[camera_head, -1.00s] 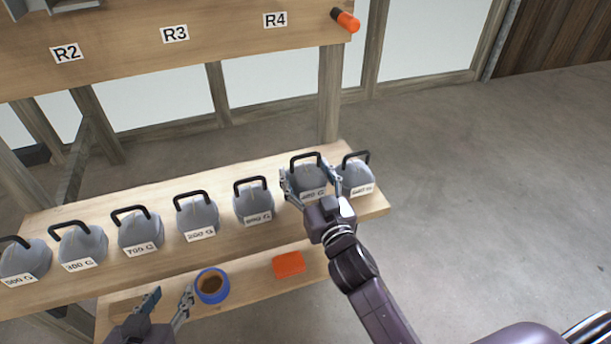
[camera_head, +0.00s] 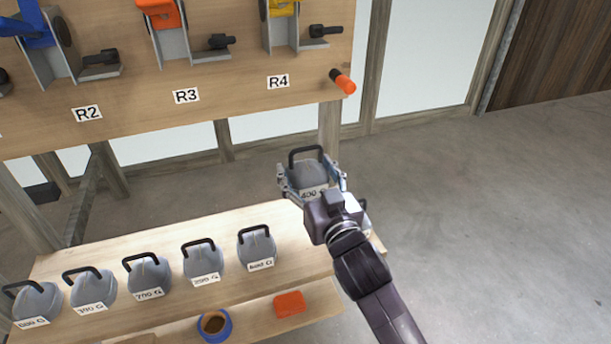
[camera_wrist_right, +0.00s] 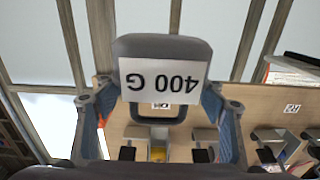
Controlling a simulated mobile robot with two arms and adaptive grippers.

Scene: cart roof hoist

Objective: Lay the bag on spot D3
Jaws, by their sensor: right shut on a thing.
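My right gripper (camera_head: 312,184) is shut on a grey weight (camera_head: 311,170) with a black handle, one finger on each side of it. The weight is upright, raised above the bench. Its white label reads 400 G, upside down in the right wrist view (camera_wrist_right: 162,82). My left gripper is out of view. I cannot make out a thing that is surely the bag, and no label D3 shows.
Several grey weights with black handles, such as the 600 G one (camera_head: 257,248), stand in a row on the bench (camera_head: 300,245). A lower shelf holds an orange block (camera_head: 289,304) and a blue-rimmed pot (camera_head: 215,325). Above is a board (camera_head: 230,85) with brackets and an orange-tipped peg (camera_head: 343,81).

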